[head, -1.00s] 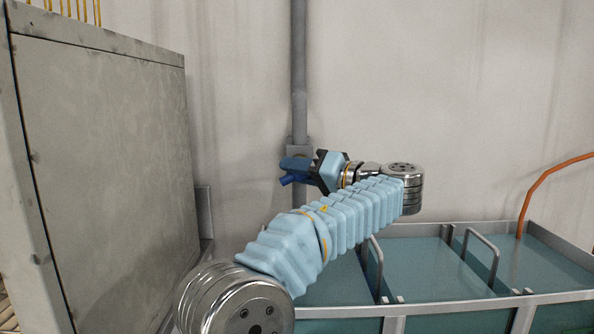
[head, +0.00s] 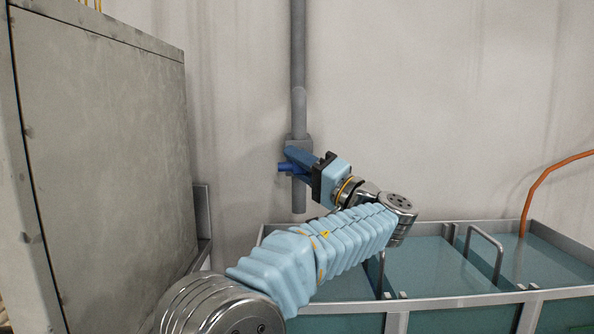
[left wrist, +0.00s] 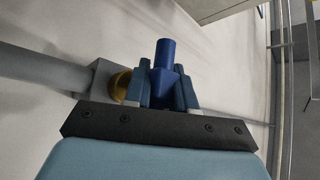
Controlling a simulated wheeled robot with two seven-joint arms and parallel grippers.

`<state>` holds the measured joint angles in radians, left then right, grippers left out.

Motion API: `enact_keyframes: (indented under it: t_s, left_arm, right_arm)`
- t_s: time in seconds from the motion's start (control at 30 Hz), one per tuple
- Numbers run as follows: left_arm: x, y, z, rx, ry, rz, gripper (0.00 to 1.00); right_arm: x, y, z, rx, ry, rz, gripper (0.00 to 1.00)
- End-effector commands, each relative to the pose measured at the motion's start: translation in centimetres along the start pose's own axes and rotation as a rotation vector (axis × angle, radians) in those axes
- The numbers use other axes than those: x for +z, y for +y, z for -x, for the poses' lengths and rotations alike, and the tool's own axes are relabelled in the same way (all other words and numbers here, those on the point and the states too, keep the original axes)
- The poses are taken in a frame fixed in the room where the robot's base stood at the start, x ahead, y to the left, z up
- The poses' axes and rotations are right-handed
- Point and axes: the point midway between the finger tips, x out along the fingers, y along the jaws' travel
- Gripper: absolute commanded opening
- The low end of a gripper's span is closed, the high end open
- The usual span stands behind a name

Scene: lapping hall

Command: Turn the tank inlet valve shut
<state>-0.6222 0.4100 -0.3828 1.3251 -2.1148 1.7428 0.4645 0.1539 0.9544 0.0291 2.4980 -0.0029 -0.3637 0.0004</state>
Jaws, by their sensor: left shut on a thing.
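The tank inlet valve sits on a vertical grey pipe (head: 298,60) against the wall. Its grey body (head: 299,144) shows in the head view and also beside a brass-coloured stem (left wrist: 121,85) in the left wrist view. The blue valve handle (head: 286,167) has its free end pointing left, across the pipe. In the left wrist view the handle (left wrist: 165,58) stands up between the fingers. My left gripper (head: 295,160) is shut on this handle, its fingers (left wrist: 166,88) on either side. The fingers hide part of the handle and valve. My right gripper is not in view.
A large grey cabinet (head: 105,150) stands on the left. Metal-rimmed tanks (head: 455,302) with blue-green surfaces and upright handles (head: 498,257) lie at lower right, below my arm. An orange hose (head: 535,190) drops into the right one. The wall right of the pipe is bare.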

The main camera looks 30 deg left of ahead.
Motion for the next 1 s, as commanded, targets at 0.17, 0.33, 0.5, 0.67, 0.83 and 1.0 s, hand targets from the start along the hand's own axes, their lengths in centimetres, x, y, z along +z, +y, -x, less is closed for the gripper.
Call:
enact_keyframes:
  t_s: [0.17,0.33,0.5,0.67,0.83,1.0]
  left_arm:
    - [0.01,0.15,0.13,-0.026,0.028,-0.029,0.0]
    - [-0.05,0.07,0.12,-0.036,0.037,-0.038,0.0]
    - [-0.07,0.06,0.11,-0.037,0.038,-0.039,0.0]
    - [-0.07,0.07,0.11,-0.037,0.037,-0.039,0.3]
    - [-0.06,0.04,0.09,-0.037,0.036,-0.038,0.45]
    - [-0.05,0.02,0.06,-0.037,0.036,-0.037,0.45]
  right_arm:
    - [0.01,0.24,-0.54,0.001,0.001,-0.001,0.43]
    - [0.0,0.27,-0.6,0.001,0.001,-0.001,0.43]
    - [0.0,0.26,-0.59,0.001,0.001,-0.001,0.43]
    - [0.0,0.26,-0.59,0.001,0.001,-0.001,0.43]
    - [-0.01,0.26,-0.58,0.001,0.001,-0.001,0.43]
    - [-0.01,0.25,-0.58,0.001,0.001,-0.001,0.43]
